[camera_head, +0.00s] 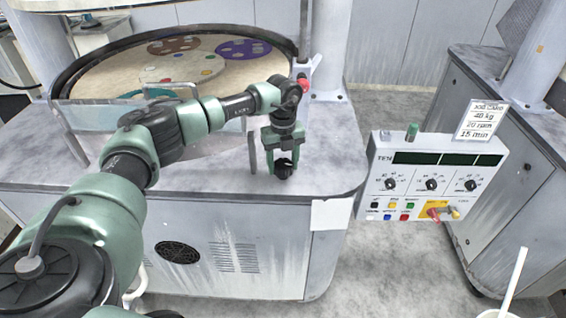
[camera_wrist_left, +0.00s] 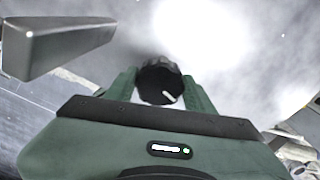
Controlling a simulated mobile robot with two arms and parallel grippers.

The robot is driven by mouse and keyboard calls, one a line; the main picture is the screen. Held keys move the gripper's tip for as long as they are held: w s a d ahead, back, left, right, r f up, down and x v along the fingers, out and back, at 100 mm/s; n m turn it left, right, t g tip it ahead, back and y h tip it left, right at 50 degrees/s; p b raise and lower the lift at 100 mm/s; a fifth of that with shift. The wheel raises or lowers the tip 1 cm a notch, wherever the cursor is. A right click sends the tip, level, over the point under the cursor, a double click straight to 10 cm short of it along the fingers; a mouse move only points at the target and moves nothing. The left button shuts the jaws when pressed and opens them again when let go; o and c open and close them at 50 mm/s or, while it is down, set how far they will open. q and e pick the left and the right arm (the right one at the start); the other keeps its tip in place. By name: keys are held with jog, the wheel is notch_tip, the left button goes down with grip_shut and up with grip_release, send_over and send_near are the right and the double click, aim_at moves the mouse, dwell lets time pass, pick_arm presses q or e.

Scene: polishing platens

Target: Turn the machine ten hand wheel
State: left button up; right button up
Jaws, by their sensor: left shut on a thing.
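The hand wheel (camera_head: 283,168) is a small black knob at the front of the grey machine top (camera_head: 225,178). In the left wrist view the hand wheel (camera_wrist_left: 160,82) is a ribbed black knob with a white mark pointing to the lower right. My left gripper (camera_head: 284,160) points down over it, its fingers on either side. In the left wrist view the left gripper (camera_wrist_left: 160,88) is shut on the knob, which partly hides behind the gripper body. My right gripper is not in view.
A round platen basin (camera_head: 170,35) with coloured discs lies behind my left arm. A control panel (camera_head: 435,180) with dials, buttons and the label TEN stands to the right. A metal bar (camera_wrist_left: 62,40) is close to the gripper. A white cup (camera_head: 497,314) sits at bottom right.

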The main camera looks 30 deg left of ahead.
aim_at(283, 163)
pick_arm(q)
jog(key=shift+w+a+r+n, duration=0.1)
jog(key=shift+r+n, duration=0.1)
jog(key=shift+n, duration=1.1)
jog(key=o, duration=1.3)
jog(key=shift+c, duration=0.2)
jog(key=shift+o, duration=0.5)
jog(key=shift+f, duration=0.1)
notch_tip(283, 163, up, 7)
jog(key=shift+f+b, duration=0.15)
jog(key=shift+b, duration=0.9)
jog(key=shift+r, duration=0.6)
